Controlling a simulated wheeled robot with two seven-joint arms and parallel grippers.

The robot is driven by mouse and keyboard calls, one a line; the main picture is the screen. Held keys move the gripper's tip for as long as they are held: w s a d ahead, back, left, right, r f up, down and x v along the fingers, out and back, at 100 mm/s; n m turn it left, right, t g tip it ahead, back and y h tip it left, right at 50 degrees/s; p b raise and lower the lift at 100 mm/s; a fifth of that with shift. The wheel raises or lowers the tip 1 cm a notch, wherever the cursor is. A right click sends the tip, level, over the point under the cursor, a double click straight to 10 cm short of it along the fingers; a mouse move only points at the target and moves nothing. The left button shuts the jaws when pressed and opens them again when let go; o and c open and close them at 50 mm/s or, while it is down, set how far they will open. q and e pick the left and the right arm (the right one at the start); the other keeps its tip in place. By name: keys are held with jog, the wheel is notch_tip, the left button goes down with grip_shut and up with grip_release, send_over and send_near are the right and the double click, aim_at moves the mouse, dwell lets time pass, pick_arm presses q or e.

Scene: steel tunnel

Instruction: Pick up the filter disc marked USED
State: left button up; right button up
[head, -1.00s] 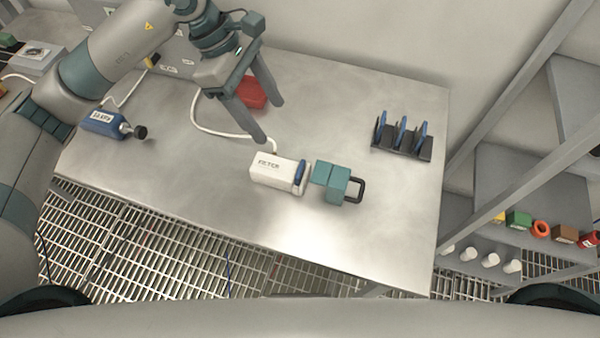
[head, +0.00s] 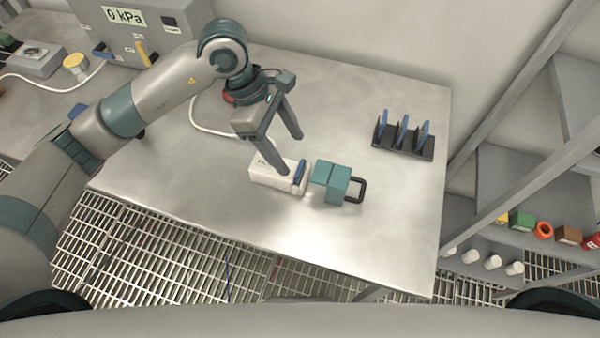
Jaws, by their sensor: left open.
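A blue disc (head: 299,172) stands on edge in the right end of the white filter housing (head: 262,177) on the steel bench. Several more blue discs (head: 402,132) stand in a black rack (head: 409,150) at the right of the bench. I cannot read USED on any disc. My left gripper (head: 290,154) is open and empty, with its fingers pointing down over the housing. One fingertip appears close to the blue disc and partly covers the housing; I cannot tell if it touches. My right gripper is out of view.
A teal block with a black handle (head: 332,181) sits just right of the housing. A white hose (head: 205,128) runs on the left. A grey box reading 0 kPa (head: 150,22) stands behind.

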aim_at(299, 167)
pick_arm(q)
jog(key=shift+s+d+f, duration=0.2)
jog(key=shift+s+f, duration=0.05)
jog(key=shift+f, duration=0.25)
jog(key=shift+s+x, duration=0.2)
jog(key=shift+x, duration=1.85)
jog(key=c, duration=1.1)
